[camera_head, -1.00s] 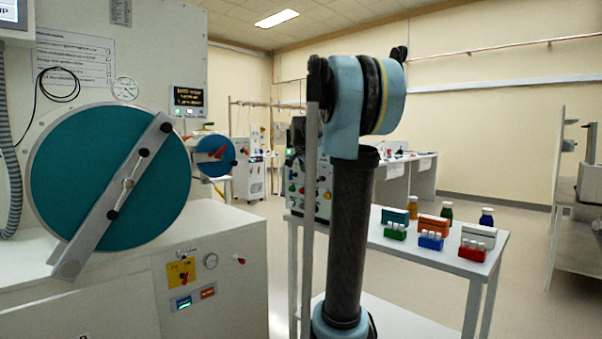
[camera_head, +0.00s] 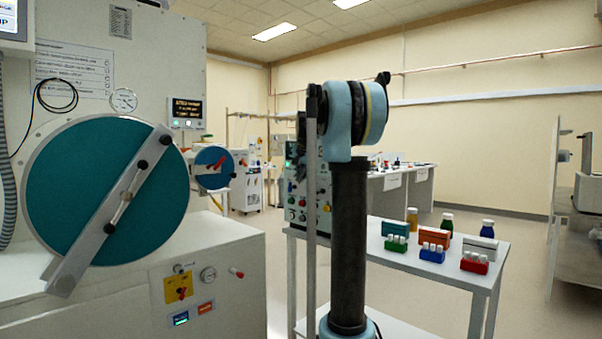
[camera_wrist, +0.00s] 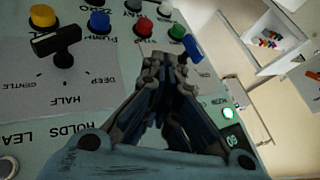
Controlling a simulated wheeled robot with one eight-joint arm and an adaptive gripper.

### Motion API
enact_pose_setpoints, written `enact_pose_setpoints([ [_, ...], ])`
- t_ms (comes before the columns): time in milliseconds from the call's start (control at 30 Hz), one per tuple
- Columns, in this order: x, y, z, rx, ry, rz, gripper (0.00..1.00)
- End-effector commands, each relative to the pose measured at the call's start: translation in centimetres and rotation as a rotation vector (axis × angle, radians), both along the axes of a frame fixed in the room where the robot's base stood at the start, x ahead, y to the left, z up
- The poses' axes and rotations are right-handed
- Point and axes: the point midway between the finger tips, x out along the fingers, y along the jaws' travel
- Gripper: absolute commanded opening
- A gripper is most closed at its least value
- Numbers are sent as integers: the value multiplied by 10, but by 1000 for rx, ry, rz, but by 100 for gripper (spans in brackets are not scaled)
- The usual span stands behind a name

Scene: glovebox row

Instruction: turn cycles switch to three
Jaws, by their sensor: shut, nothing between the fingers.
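In the wrist view my gripper (camera_wrist: 165,65) is shut and empty, its fingers over a pale green control panel whose lettering appears upside down. A black T-shaped selector knob (camera_wrist: 58,45) on a grey plate with the words GENTLE, HALF and DEEP is to the left, apart from the fingers. A label reading CYCLES is not legible, so I cannot tell which control is the cycles switch.
Around the fingers are a yellow button (camera_wrist: 42,15), a blue button (camera_wrist: 99,22), a red knob (camera_wrist: 143,28) and a lit green button (camera_wrist: 228,113). In the head view a white table (camera_head: 400,262) with bottles and vial racks stands right of my arm. A large teal disc (camera_head: 80,180) is left.

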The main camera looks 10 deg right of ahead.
Motion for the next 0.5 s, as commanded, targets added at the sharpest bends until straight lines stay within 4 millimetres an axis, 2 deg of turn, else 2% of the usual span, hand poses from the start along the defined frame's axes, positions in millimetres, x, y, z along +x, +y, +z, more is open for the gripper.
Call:
enact_pose_setpoints([
  [200,24,1,-28,0,-1,1,0],
  [500,49,21,-27,1,-1,0,0],
])
